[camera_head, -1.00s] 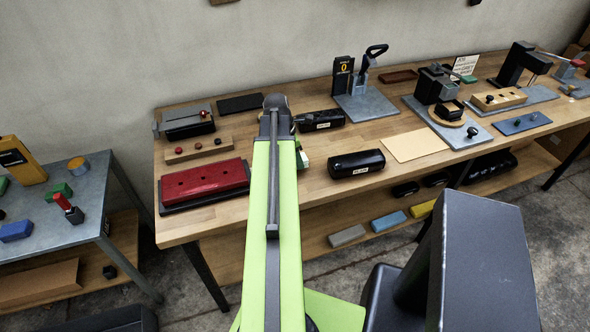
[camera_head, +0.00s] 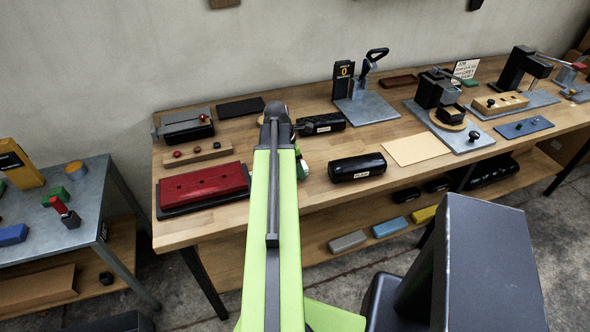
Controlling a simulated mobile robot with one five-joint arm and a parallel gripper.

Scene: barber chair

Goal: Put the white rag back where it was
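I cannot pick out a white rag for certain in the head view. A flat pale cream sheet (camera_head: 418,148) lies on the wooden workbench (camera_head: 325,185), right of a black cylinder-like case, but I cannot tell if it is cloth. My green arm reaches forward over the bench. My gripper is at or beyond its far end, hidden by the arm, so its fingers and anything in them cannot be made out. A small green and white thing (camera_head: 302,168) shows just right of the arm, partly hidden.
A red block on a black base (camera_head: 203,184) is left of my arm. The black case (camera_head: 357,167) is right of it. A lever press (camera_head: 362,92) and other fixtures stand behind and right. A grey side table (camera_head: 60,205) is at left. Coloured blocks lie on the lower shelf (camera_head: 330,225).

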